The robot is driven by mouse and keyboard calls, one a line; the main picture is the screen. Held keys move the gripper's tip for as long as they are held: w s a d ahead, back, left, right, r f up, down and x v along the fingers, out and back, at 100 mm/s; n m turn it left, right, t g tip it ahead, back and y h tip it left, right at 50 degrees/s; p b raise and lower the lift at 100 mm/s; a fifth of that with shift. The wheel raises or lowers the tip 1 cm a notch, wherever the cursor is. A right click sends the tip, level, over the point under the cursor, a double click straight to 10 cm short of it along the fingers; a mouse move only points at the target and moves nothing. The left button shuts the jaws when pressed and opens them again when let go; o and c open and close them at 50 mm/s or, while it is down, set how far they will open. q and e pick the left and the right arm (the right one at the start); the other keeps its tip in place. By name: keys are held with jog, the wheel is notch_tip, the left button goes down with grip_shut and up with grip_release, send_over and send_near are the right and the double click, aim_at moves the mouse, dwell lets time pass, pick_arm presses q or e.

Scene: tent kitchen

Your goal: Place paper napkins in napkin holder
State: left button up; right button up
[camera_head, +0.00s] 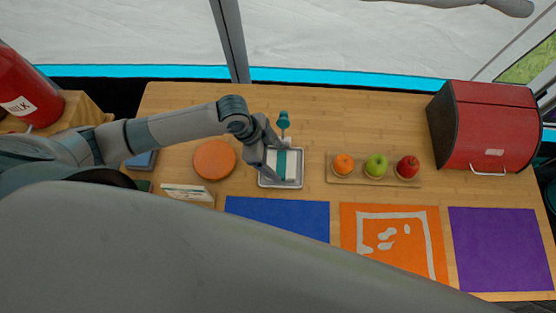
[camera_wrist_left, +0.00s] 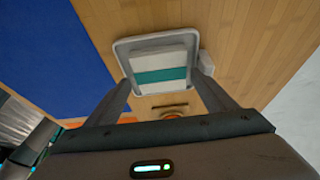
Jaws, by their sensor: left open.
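A shallow grey tray-like holder (camera_head: 298,184) stands on the wooden table, with a flat white stack, apparently paper napkins (camera_head: 292,165), lying in it. A teal band crosses the white stack. In the left wrist view the holder's rim (camera_wrist_left: 122,46) surrounds the white napkins (camera_wrist_left: 160,62). My left gripper (camera_head: 272,160) is over the holder's left side, open. In the left wrist view my left gripper's fingers (camera_wrist_left: 166,78) stand apart on either side of the stack, and I cannot tell whether they touch it. My right gripper is not in view.
A teal knob (camera_head: 283,120) shows behind the holder. An orange disc (camera_head: 214,159) lies left, a fruit board (camera_head: 333,179) right. A red bread box (camera_head: 490,125) stands far right. Blue (camera_head: 280,213), orange (camera_head: 398,219) and purple (camera_head: 500,245) mats line the front.

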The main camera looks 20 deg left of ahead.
pick_arm(q)
jog(key=w+b+v, duration=0.1)
jog(key=v, duration=0.7)
jog(key=shift+s+a+r, duration=0.2)
jog(key=shift+s+r, duration=0.2)
jog(key=shift+s, duration=0.1)
dwell(0.7)
